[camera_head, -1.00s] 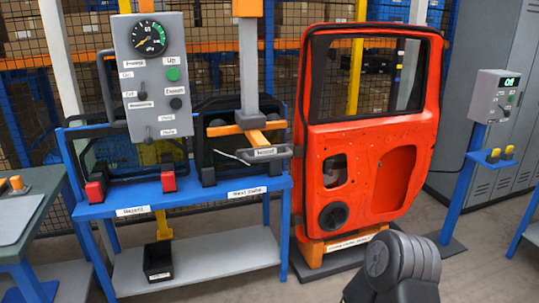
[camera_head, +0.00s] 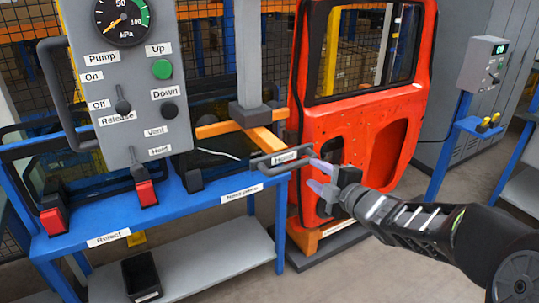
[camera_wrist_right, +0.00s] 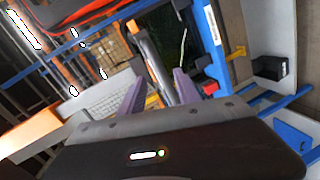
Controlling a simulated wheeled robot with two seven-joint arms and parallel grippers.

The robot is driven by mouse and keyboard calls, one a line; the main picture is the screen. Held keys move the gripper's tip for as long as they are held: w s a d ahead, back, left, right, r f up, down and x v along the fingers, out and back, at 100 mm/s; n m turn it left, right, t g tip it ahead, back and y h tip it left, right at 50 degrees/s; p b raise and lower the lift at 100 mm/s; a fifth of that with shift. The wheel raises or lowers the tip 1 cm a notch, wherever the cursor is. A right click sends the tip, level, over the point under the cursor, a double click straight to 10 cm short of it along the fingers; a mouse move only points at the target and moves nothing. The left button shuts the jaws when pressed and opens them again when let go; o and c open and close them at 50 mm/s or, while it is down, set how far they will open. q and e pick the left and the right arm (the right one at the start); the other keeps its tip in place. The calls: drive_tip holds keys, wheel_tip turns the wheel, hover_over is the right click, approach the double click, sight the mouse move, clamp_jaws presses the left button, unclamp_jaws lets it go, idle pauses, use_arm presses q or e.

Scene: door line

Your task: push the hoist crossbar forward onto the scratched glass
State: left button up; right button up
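The hoist crossbar (camera_head: 217,130) is orange and hangs under a grey column, with a dark grey handle (camera_head: 272,163) labelled "Hoist" at its front. My right gripper (camera_head: 317,174) is just right of the handle, in front of the door. Its pale purple fingers are apart and nothing is seen held. In the right wrist view the fingers (camera_wrist_right: 158,92) are also spread, with a bar beyond them; I cannot tell whether they touch it. The red-orange door (camera_head: 345,125) has a dark-framed window (camera_head: 362,50). My left gripper is not in view.
A grey control panel (camera_head: 130,105) with a gauge and switches stands at left. The blue rack (camera_head: 185,208) carries dark-framed panes and "Reject" and "Next pane" labels. A black bin (camera_head: 142,275) is on its lower shelf. A blue post with a grey box (camera_head: 483,64) stands at right.

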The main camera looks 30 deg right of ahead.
sight(297, 167)
drive_tip(key=shift+w+a+f+n+y+p, duration=0.2)
drive_tip(key=shift+w+n, duration=0.35)
drive_tip(key=shift+w, duration=0.8)
drive_tip(key=shift+w+a+f+n+y, duration=0.15)
drive_tip(key=shift+w+f+n, duration=0.3)
drive_tip(key=shift+w, duration=0.9)
drive_tip(key=shift+w+a+f+n+y+p, duration=0.15)
drive_tip(key=shift+w+n, duration=0.45)
drive_tip(key=shift+w, duration=0.75)
drive_tip(key=shift+c, duration=0.6)
clamp_jaws()
